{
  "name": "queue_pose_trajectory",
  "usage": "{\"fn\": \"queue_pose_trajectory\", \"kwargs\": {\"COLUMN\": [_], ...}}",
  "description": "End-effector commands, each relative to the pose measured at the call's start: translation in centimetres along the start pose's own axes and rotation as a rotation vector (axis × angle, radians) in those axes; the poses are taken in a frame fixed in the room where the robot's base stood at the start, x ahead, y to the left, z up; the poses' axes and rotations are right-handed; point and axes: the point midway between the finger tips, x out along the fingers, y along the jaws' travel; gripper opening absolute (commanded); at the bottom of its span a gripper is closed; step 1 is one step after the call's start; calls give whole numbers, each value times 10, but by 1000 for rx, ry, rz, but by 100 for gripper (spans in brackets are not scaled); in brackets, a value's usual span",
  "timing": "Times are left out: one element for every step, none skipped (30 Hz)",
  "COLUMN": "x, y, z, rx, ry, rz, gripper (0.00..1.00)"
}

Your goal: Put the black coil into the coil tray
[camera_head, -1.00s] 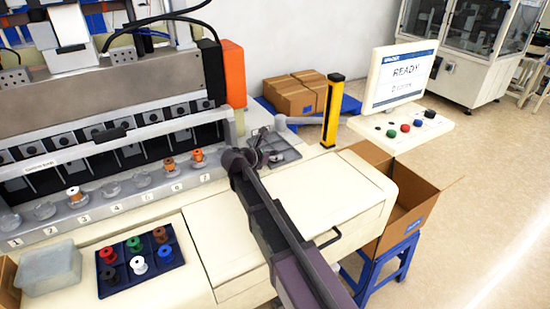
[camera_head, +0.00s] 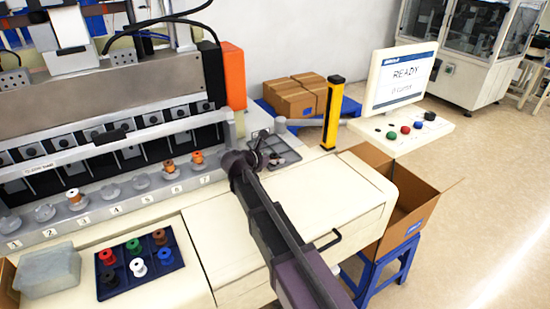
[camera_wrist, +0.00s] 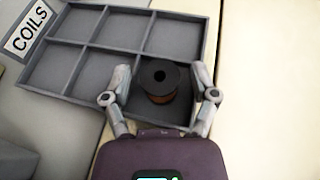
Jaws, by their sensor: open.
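The grey coil tray (camera_wrist: 139,28), marked COILS, is divided into several compartments. A coil (camera_wrist: 157,77) with a black top flange and copper-brown winding stands upright in its near right compartment in the wrist view. My gripper (camera_wrist: 160,72) is open, with one finger on each side of this coil and visible gaps to it. In the head view my gripper (camera_head: 262,150) is over the coil tray (camera_head: 289,157), and my arm hides part of the tray; I cannot make out the coil there. A black spool (camera_head: 109,277) also sits in the blue rack.
The blue rack (camera_head: 172,268) holds several coloured spools beside a translucent box (camera_head: 48,271). Feeder seats (camera_head: 108,191) line the machine, some carrying copper coils (camera_head: 197,158). A yellow post (camera_head: 332,115) and a screen (camera_head: 402,77) stand right. The white worktop (camera_head: 325,200) is clear.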

Motion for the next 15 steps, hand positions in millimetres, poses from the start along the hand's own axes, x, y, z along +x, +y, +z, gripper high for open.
{"fn": "queue_pose_trajectory", "kwargs": {"x": [-1, -1, -2, -4, -6, -10, -14, -17, -22, -27, -32, -38, -43, -48, -55], "y": [0, 0, 0, 0, 0, 0, 0, -1, -1, -1, 0, 0, -1, -1, -1], "z": [2, 2, 4, 4, 4, 4, 4, 4, 4, 5, 5, 5, 5, 5, 5], "rx": [0, 0, 0, 0, -1, -1, 0, 0, 0, 0, 0, 0, 0, -1, -1], "ry": [0, 0, 0, 0, 0, 0, 0, 0, 0, 0, 0, 0, 0, 0, 0], "rz": [0, 0, 0, 0, 1, 1, 1, 1, 1, 2, 2, 2, 1, 1, 2], "gripper": [76, 76, 76, 76, 76, 76, 76, 76, 76, 76, 76, 76, 76, 76, 76]}}
